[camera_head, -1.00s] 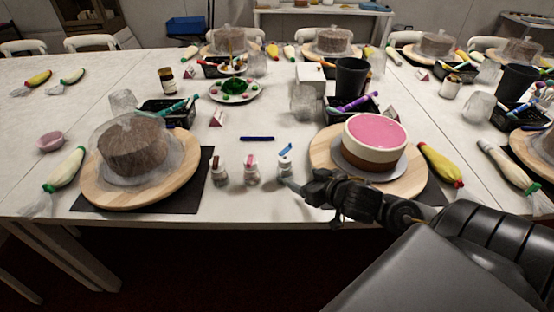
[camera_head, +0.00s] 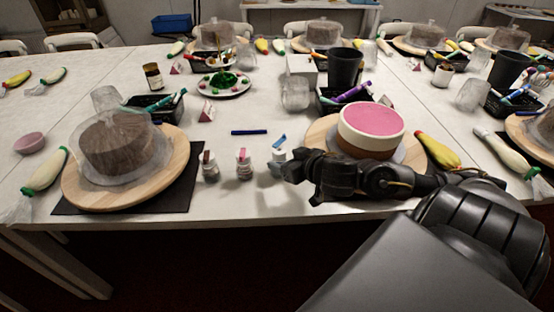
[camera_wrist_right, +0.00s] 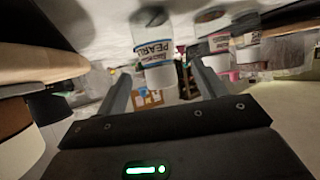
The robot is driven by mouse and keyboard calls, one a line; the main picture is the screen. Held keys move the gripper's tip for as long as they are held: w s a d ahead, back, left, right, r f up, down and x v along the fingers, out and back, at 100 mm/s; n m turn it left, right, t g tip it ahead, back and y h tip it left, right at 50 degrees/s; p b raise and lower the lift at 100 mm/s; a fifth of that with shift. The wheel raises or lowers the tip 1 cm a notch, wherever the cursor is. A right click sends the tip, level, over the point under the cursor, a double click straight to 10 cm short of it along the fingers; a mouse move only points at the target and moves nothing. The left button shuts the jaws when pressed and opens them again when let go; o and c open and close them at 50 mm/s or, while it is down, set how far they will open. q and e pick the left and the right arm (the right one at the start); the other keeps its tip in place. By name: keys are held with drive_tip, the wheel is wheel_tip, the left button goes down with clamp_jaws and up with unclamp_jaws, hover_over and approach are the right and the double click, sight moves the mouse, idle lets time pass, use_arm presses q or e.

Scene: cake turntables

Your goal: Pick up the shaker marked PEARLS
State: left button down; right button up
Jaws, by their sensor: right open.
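Three small shakers stand in a row near the table's front edge in the head view: one with a brown label (camera_head: 209,167), one with a pink label (camera_head: 244,166) and the blue-marked one (camera_head: 277,164) on the right. In the right wrist view, the shaker marked PEARLS (camera_wrist_right: 153,50) has a white body with a blue band and shows ahead, between the lines of the two fingers. My right gripper (camera_head: 290,172) is open, just right of the blue-marked shaker, with nothing held. I cannot tell whether a finger touches it. My left gripper is not in view.
A pink-topped cake (camera_head: 372,126) on a wooden turntable (camera_head: 417,165) stands behind my right arm. A covered brown cake (camera_head: 118,145) stands on the left turntable (camera_head: 85,197). A blue pen (camera_head: 249,132) lies behind the shakers. The table between the left turntable and the shakers is mostly clear.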

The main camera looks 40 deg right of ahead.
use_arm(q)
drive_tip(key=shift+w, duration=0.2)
use_arm(e)
drive_tip(key=shift+w+f, duration=0.2)
drive_tip(key=shift+w, duration=0.5)
drive_tip(key=x, duration=0.5)
drive_tip(key=shift+d+b, duration=0.1)
drive_tip(key=shift+b, duration=0.25)
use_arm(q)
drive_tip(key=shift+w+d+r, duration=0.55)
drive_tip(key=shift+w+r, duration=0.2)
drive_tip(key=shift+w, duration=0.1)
use_arm(e)
drive_tip(key=shift+c, duration=0.3)
drive_tip(key=shift+r, duration=0.1)
drive_tip(key=c, duration=1.2)
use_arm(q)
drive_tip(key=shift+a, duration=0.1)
